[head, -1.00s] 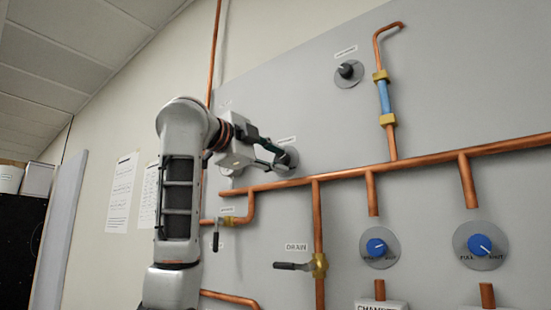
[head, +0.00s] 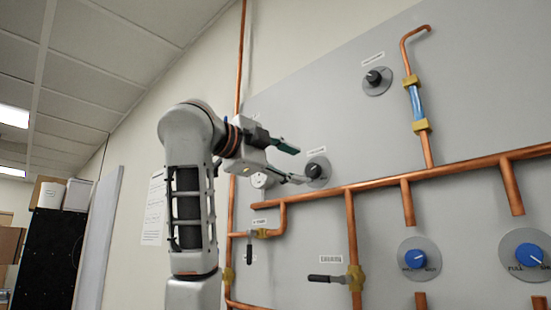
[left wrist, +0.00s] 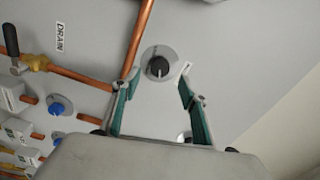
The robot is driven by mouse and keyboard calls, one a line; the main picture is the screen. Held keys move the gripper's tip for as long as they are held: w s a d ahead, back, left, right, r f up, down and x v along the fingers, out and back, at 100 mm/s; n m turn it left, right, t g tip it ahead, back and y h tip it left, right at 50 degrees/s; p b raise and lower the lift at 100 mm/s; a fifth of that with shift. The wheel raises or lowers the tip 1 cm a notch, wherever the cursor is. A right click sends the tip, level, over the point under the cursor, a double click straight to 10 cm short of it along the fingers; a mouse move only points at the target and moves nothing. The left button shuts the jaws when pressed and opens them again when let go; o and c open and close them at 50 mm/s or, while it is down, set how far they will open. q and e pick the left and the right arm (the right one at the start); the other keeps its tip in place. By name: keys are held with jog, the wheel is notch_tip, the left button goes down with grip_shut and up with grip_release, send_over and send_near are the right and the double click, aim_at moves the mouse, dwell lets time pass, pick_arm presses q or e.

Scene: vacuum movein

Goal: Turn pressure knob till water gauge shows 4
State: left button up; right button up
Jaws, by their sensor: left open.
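A black knob (head: 317,169) on a grey round plate sits on the panel just above the long copper pipe. Its small label is too blurred to read. My left gripper (head: 293,163) is open just left of this knob, with green-padded fingers and nothing between them. In the left wrist view the knob (left wrist: 158,67) shows between and beyond the open fingertips (left wrist: 159,82), with a light pointer mark. A blue sight tube (head: 416,103) with brass ends stands at the upper right; no reading is legible. My right gripper is not in view.
A second black knob (head: 373,78) sits higher on the panel. A round white fitting (head: 262,180) is behind my gripper. The copper pipe (head: 450,170) runs below, with a lever valve (head: 354,278) and blue knobs (head: 416,259) under it.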

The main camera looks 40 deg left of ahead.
pick_arm(q)
jog(key=s, duration=0.6)
jog(key=shift+s+a, duration=0.25)
jog(key=shift+s, duration=0.05)
